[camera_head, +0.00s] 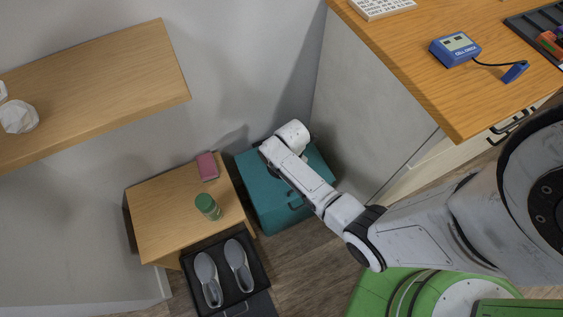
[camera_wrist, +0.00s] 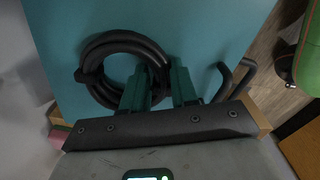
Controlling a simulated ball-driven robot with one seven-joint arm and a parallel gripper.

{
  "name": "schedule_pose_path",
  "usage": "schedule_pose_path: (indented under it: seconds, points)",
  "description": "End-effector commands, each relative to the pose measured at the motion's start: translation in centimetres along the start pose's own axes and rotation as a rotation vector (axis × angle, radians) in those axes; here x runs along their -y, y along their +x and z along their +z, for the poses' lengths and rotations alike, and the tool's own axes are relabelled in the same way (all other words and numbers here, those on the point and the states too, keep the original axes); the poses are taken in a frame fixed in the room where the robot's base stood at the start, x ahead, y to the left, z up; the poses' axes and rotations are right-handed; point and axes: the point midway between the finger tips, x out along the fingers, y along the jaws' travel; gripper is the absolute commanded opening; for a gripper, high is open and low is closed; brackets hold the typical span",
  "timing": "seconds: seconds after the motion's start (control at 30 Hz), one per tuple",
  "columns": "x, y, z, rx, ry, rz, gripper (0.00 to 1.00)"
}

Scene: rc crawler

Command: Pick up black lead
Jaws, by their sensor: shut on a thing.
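The black lead (camera_wrist: 102,50) shows in the wrist view as a coil against the top of the teal box (camera_wrist: 200,30). My gripper (camera_wrist: 160,82) has its two green fingers at the right side of the coil, shut on a strand of it. I cannot tell whether the coil rests on the box or is slightly above it. In the head view my wrist is over the teal box (camera_head: 265,211), and my arm hides the fingers and the lead.
A black handle (camera_wrist: 242,78) sits on the box, right of my fingers. A small wooden table (camera_head: 160,225) with a green jar (camera_head: 208,206) and a pink block (camera_head: 207,166) stands left of it. Shoes (camera_head: 238,265) lie in front. A wooden counter (camera_head: 420,75) rises at right.

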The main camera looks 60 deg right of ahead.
Motion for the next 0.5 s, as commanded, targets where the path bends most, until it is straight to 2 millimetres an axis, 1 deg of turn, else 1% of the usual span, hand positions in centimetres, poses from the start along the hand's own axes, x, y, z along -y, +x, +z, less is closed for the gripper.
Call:
schedule_pose_path:
  seconds: [0.03, 0.1, 0.37, 0.5]
  points:
    - [0.02, 0.01, -0.01, 0.000, 0.000, 0.000, 0.04]
    - [0.02, 0.01, -0.01, 0.000, 0.000, 0.000, 0.00]
    - [-0.01, -0.03, 0.00, 0.000, 0.000, 0.000, 0.00]
    - [-0.06, -0.47, 0.01, 0.000, 0.000, 0.002, 0.00]
